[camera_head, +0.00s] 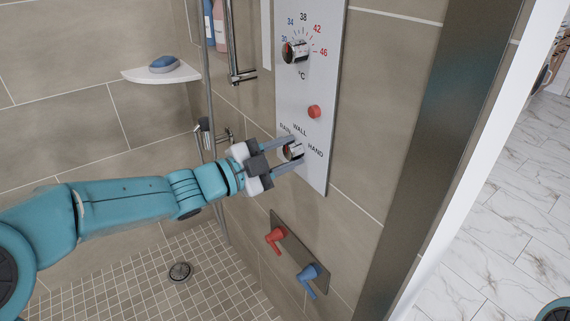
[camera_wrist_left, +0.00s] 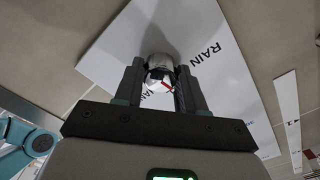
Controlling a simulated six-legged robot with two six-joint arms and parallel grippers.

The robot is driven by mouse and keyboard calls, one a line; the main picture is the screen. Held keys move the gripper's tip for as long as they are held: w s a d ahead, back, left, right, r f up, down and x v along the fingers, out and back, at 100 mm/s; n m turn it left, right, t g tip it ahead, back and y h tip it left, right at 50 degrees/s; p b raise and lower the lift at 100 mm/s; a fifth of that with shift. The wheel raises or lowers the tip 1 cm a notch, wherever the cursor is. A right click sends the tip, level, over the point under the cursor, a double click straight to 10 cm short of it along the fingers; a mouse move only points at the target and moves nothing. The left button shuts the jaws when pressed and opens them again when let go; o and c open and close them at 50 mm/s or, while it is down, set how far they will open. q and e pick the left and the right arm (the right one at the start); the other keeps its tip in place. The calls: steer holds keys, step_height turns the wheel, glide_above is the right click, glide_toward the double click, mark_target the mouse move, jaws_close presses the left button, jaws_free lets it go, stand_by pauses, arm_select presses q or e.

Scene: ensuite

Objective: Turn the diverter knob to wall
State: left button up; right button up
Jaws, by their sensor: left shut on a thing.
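The diverter knob (camera_head: 292,151) is a round chrome knob low on the pale shower panel (camera_head: 318,165), with the labels RAIN, WALL and HAND around it. My left gripper (camera_head: 297,150) has its two grey fingers on either side of the knob, shut on it. In the left wrist view the knob (camera_wrist_left: 159,68) sits between the fingertips, with a red mark on its face and the word RAIN to its right. I cannot tell which label the mark points at. My right gripper is not in view.
Above are a red button (camera_head: 314,112) and the temperature knob (camera_head: 295,52). Below is a plate with red (camera_head: 274,238) and blue (camera_head: 310,275) levers. A corner shelf (camera_head: 160,72) holds a blue soap. A vertical rail stands left of the panel.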

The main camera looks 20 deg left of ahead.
arm_select(q)
steer(key=shift+m+b, duration=0.6)
steer(key=shift+m, duration=0.2)
steer(key=o, duration=1.1)
steer(key=shift+c, duration=0.2)
steer(key=p+v, duration=0.1)
steer(key=v, duration=1.5)
steer(key=shift+s+a+p, duration=0.15)
steer(key=shift+s+p, duration=0.05)
steer(key=shift+p, duration=0.15)
